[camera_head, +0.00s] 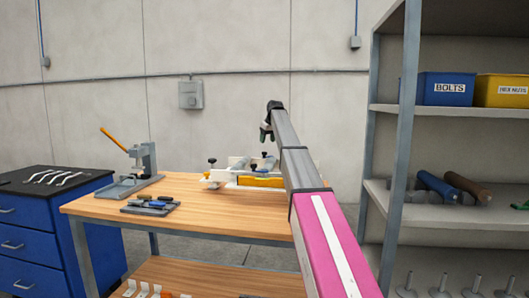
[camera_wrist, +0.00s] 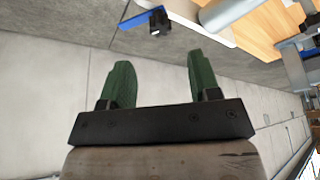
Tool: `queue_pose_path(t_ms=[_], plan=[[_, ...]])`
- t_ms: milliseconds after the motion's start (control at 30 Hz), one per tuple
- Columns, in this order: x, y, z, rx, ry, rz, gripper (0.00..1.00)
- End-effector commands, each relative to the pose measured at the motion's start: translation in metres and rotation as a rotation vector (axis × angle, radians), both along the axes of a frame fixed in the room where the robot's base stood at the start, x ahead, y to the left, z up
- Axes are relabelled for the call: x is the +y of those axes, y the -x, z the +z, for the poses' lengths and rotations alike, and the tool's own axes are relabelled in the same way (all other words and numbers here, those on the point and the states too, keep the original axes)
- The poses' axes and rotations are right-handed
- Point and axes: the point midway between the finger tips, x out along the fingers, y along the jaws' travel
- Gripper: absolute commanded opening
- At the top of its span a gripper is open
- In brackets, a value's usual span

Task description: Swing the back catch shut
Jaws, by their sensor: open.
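A pale fixture (camera_head: 217,176) with a yellow bar (camera_head: 261,182) and several black-knobbed parts stands toward the back of the wooden workbench (camera_head: 180,206). I cannot tell which part is the back catch, or whether it is open or shut; my arm covers the fixture's right part. My gripper (camera_head: 266,134) is raised above and behind the fixture, apart from it. In the wrist view, my gripper (camera_wrist: 160,68) has its two green fingers spread, with nothing between them. Beyond them show a black knob-like part (camera_wrist: 160,22) and a blue edge (camera_wrist: 133,20).
A lever press (camera_head: 143,162) and a dark tool tray (camera_head: 150,206) stand on the bench's left. A blue drawer cabinet (camera_head: 45,225) is at the left. Shelving (camera_head: 455,112) with bins rises at the right. A concrete wall (camera_head: 220,50) is behind.

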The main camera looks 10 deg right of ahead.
Motion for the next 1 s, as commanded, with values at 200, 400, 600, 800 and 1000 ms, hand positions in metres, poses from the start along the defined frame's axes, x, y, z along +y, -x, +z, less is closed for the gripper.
queue_pose_path(t_ms=[200, 400, 600, 800, 1000], plan=[[0.006, -0.014, -0.038, 0.002, 0.000, 0.000, 0.57], [0.010, -0.023, -0.061, 0.001, 0.000, 0.000, 0.57], [0.012, -0.027, -0.071, 0.001, 0.000, 0.000, 0.57], [0.012, -0.027, -0.071, 0.001, 0.000, 0.000, 0.57], [0.012, -0.027, -0.071, 0.001, 0.000, 0.000, 0.11]])
